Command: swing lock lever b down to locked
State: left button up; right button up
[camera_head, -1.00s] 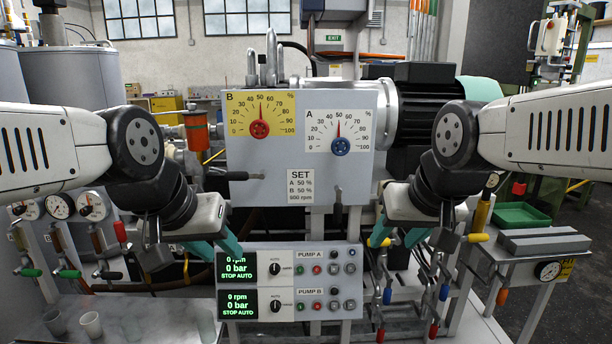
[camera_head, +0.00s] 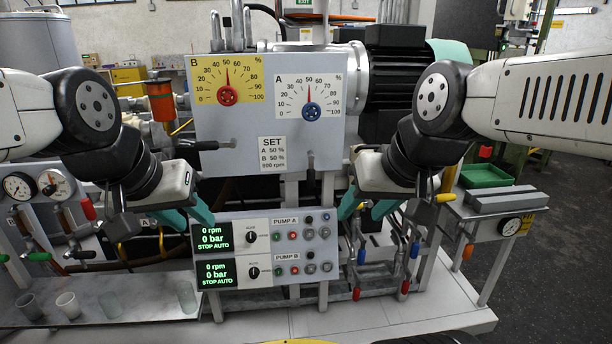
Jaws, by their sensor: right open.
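The grey panel (camera_head: 270,185) carries a yellow B dial (camera_head: 205,80) with a red knob and a white A dial (camera_head: 307,92) with a blue knob. Lock lever b (camera_head: 205,145), below the B dial, lies horizontal, its dark handle pointing left. The lever below the A dial (camera_head: 311,162) hangs downward. My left gripper (camera_head: 193,222) is below and slightly left of lever b, apart from it, with its teal fingers spread and empty. My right gripper (camera_head: 362,214) is open and empty, right of the A lever and below the panel.
The pump control box (camera_head: 265,250) sits below the panel, between my grippers. Several small valve handles (camera_head: 405,287) stand at lower right, near my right gripper. Cups (camera_head: 67,304) stand on the left bench. A green tray (camera_head: 485,175) is at right.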

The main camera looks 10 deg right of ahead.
aim_at(201, 145)
jog(key=j+z, duration=0.15)
jog(key=z, duration=0.2)
jog(key=j+z, duration=0.15)
jog(key=z, duration=0.2)
jog(key=j+z, duration=0.15)
jog(key=z, duration=0.2)
jog(key=j+z, duration=0.15)
jog(key=j, duration=0.25)
jog(key=k+j+z, duration=0.15)
jog(key=j, duration=0.25)
jog(key=j+z, duration=0.15)
jog(key=j, duration=0.2)
jog(key=k+j+z, duration=0.15)
jog(key=j, duration=0.25)
jog(key=k+j+z, duration=0.15)
jog(key=j, duration=0.2)
jog(key=k+j, duration=0.1)
jog(key=j, duration=0.2)
jog(key=k+j, duration=0.15)
jog(key=j, duration=0.2)
jog(key=k+j, duration=0.1)
jog(key=j, duration=0.2)
jog(key=k+j, duration=0.15)
jog(key=j, duration=0.2)
